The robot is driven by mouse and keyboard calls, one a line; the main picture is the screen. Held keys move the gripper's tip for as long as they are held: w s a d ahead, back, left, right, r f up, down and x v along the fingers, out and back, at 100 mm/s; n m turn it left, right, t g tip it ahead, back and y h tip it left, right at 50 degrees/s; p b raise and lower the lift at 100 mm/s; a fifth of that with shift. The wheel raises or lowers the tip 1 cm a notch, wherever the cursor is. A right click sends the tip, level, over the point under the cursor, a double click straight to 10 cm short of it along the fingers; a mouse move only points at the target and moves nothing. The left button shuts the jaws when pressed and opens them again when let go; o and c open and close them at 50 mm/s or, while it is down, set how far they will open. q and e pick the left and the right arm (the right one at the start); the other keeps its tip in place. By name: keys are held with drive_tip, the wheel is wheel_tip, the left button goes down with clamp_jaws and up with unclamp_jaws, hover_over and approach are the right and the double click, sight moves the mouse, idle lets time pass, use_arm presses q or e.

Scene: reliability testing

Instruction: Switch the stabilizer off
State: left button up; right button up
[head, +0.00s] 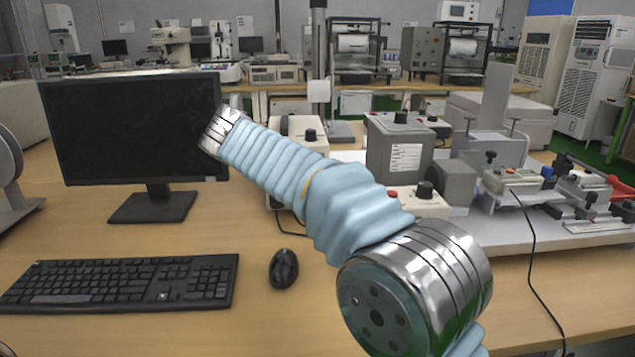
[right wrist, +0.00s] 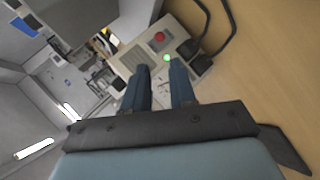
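In the right wrist view, a beige control box (right wrist: 133,58) carries a red button (right wrist: 160,37) and a lit green lamp (right wrist: 167,58). It may be the stabilizer; no label is readable. In the head view, a similar beige box (head: 432,208) with a red button and black knob is partly behind my right arm. I cannot tell for sure that they are the same box. My right gripper (right wrist: 161,68) is open and empty in the wrist view, its fingers toward the panel, the lamp showing near the fingertips. My left gripper is out of view.
A monitor (head: 135,130), keyboard (head: 120,282) and mouse (head: 284,268) occupy the left of the desk. A grey box (head: 400,150) and a metal fixture (head: 490,150) stand to the right. Another beige box (head: 298,128) is behind my arm. Black cables (right wrist: 232,22) lie beside the panel.

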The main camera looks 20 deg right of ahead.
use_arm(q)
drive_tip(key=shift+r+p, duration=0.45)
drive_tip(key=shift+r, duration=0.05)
use_arm(e)
drive_tip(key=x, duration=1.2)
drive_tip(key=shift+f, duration=0.1)
